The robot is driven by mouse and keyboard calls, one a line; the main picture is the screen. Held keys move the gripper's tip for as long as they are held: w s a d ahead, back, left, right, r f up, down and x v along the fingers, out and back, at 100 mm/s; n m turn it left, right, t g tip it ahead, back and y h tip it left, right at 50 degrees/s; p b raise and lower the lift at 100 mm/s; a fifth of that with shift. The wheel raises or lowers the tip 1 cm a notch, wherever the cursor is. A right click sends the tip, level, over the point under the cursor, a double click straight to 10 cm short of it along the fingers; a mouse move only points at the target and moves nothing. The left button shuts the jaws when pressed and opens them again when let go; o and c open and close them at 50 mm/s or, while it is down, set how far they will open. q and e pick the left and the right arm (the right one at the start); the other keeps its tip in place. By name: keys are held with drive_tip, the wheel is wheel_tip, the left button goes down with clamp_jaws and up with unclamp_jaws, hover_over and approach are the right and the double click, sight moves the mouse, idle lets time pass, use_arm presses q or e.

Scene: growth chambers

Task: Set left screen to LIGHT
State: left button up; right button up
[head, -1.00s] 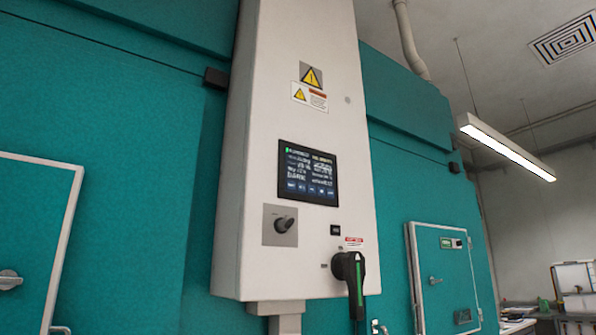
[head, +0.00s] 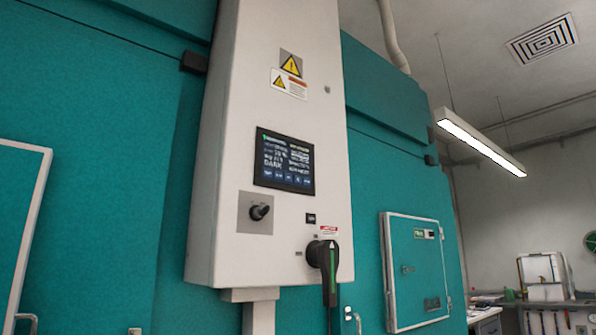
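One control screen (head: 284,163) shows, dark with small lines of text, on the front of a tall white cabinet (head: 225,140). A larger line at its lower left seems to read DARK; the other text is too blurred to read. A row of small blue buttons runs along the screen's bottom. A black rotary knob (head: 261,212) on a grey plate sits below the screen at the left. A large black switch handle (head: 330,262) with a green stripe hangs at the lower right. Neither of my grippers is in view.
Teal chamber walls (head: 90,110) stand on both sides of the cabinet. A small hatch with a light frame (head: 418,270) is at the right, with a little green display on it. A bench with equipment (head: 545,290) is at the far right. A lamp (head: 480,142) hangs above.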

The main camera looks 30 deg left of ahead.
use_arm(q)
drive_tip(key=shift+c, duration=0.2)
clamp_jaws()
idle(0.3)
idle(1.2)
